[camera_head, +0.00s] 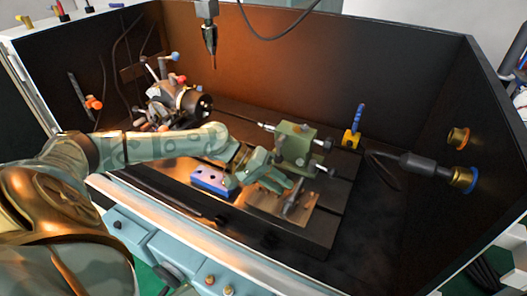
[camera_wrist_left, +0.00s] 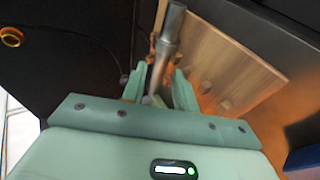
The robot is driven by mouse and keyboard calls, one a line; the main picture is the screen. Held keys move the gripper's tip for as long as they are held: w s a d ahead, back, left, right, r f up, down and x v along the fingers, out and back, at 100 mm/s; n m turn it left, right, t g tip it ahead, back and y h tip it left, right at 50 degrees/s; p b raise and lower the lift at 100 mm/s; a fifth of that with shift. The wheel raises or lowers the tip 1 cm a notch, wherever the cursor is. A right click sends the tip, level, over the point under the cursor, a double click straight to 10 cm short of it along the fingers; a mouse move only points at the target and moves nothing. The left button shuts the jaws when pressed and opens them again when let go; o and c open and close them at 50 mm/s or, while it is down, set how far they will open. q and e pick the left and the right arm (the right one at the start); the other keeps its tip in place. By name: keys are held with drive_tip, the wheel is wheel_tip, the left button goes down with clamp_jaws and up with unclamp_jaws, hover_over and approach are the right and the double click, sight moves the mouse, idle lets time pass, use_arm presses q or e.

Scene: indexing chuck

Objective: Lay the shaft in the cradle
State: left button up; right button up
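A grey metal shaft (camera_head: 296,198) lies slanted over a tan board (camera_head: 308,212) at the front right in the head view. In the left wrist view the shaft (camera_wrist_left: 172,28) has a thicker far part and a thinner near part. My left gripper (camera_head: 277,182) is at its left side in the head view. In the left wrist view the fingers (camera_wrist_left: 160,82) stand apart on either side of the shaft's near part, with narrow gaps. Small round pegs (camera_wrist_left: 205,85) stand on the board. I cannot tell which part is the cradle. My right gripper is out of view.
A blue block with dark holes (camera_head: 209,180) sits left of the board. A green block (camera_head: 297,144) stands behind it, and a dark chuck (camera_head: 184,104) at the back left. A nozzle (camera_head: 210,45) hangs above. Dark walls enclose the back and right.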

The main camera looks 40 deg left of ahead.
use_arm(q)
drive_tip(key=p+v, duration=0.5)
drive_tip(key=v, duration=1)
drive_tip(key=shift+a+r, duration=0.25)
drive_tip(key=shift+s, duration=0.1)
